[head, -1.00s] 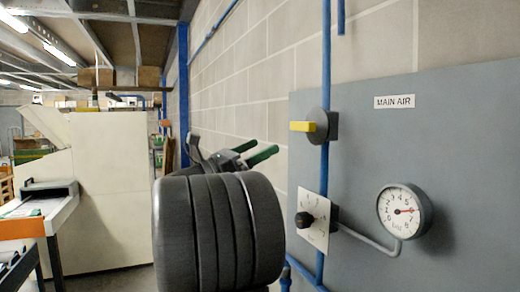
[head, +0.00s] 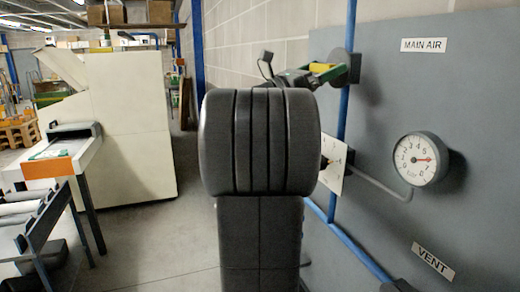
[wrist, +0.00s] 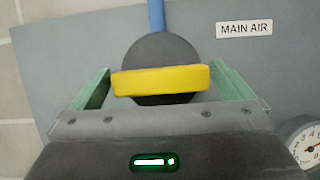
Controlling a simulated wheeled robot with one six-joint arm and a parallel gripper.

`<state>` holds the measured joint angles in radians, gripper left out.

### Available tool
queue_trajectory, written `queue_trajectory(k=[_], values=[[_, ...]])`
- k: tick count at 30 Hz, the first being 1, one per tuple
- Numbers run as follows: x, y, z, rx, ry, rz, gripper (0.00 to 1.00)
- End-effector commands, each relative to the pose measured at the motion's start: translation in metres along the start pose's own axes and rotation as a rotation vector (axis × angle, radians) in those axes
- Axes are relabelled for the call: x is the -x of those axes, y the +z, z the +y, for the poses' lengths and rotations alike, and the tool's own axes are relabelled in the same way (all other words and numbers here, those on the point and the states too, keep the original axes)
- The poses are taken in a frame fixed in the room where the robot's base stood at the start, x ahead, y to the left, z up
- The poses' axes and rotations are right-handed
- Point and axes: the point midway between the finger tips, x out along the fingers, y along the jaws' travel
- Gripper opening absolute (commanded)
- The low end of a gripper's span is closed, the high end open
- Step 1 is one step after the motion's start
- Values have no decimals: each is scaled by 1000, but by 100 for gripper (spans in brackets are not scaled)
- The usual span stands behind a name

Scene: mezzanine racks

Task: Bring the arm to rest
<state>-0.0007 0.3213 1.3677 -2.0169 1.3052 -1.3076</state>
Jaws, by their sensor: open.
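My gripper (head: 312,75) is at the upper right of my arm in the head view, at the valve on the grey panel. Its green fingers are open, one on each side of the yellow valve handle (wrist: 162,80) in the wrist view. The handle lies level, crosswise to the blue pipe, in front of a dark round valve body (wrist: 160,50). Narrow gaps show between handle and fingers, so nothing is gripped. In the head view the handle (head: 326,73) shows partly behind the fingers. My thick black arm hides part of the wall and pipes.
The grey panel (head: 470,150) carries a MAIN AIR label (head: 424,45), a pressure gauge (head: 416,160), a VENT label (head: 433,262) and a blue pipe (head: 343,125). A regulator plate (head: 333,165) is partly hidden by my arm. A cream machine (head: 125,130) and roller conveyor (head: 45,225) stand left. Floor between is clear.

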Motion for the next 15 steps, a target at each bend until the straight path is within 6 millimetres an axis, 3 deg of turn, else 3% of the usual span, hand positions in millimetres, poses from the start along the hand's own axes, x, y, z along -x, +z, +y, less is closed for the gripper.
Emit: queue_trajectory(k=[2,15], values=[[-9,3,-1,12,3,0,100],[-6,0,0,98,41,0,100]])
